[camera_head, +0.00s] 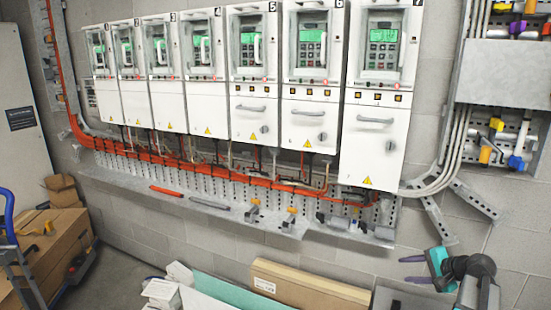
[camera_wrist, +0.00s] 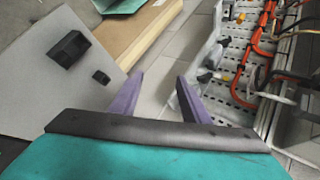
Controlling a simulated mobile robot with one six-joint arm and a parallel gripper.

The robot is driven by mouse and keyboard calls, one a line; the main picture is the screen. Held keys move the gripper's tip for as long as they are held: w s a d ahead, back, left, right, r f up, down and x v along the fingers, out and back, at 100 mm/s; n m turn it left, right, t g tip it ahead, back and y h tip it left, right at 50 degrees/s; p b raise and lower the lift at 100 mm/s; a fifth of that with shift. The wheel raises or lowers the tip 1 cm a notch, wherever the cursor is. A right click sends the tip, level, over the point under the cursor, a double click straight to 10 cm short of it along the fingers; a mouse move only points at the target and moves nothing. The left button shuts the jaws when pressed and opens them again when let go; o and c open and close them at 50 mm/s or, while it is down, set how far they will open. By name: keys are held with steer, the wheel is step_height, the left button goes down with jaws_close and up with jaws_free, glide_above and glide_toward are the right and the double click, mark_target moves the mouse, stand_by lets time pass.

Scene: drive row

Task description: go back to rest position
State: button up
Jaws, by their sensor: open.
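My gripper (camera_head: 418,269) is at the lower right in the head view, with purple fingers and a teal body, in front of the grey block wall. In the wrist view my gripper (camera_wrist: 155,97) shows its two purple fingers spread apart with nothing between them. It is open and empty. A row of several white numbered drive cabinets (camera_head: 258,115) hangs on the wall, up and to the left of my gripper. My gripper is apart from the cabinets.
A perforated metal tray (camera_head: 190,200) with orange cables runs below the cabinets; it also shows in the wrist view (camera_wrist: 235,75). A long cardboard box (camera_head: 310,287) lies below. Conduits (camera_head: 445,160) and a grey metal box (camera_head: 505,75) are at right. Cardboard boxes (camera_head: 60,250) stand at left.

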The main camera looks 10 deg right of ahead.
steer(key=s+a+f+n+g+y, duration=0.1)
steer(key=s+a+f+n+g, duration=0.25)
steer(key=a+f, duration=1.05)
steer(key=s+a+f+n+g+y, duration=0.1)
steer(key=s+a+f+n+g, duration=0.3)
steer(key=a+f, duration=1.05)
steer(key=s+a+f+n+g+h, duration=0.1)
steer(key=s+a+f, duration=0.3)
steer(key=s, duration=0.4)
steer(key=s+a+f+n+g+h, duration=0.2)
steer(key=s+a+f+n+g, duration=0.2)
steer(key=s, duration=0.4)
steer(key=s+a+f+n+g+h, duration=0.2)
steer(key=s+a+f, duration=0.4)
steer(key=s, duration=0.3)
steer(key=shift+a+f+n+g, duration=0.15)
steer(key=shift+a+n+g, duration=0.1)
steer(key=shift+n+g, duration=0.35)
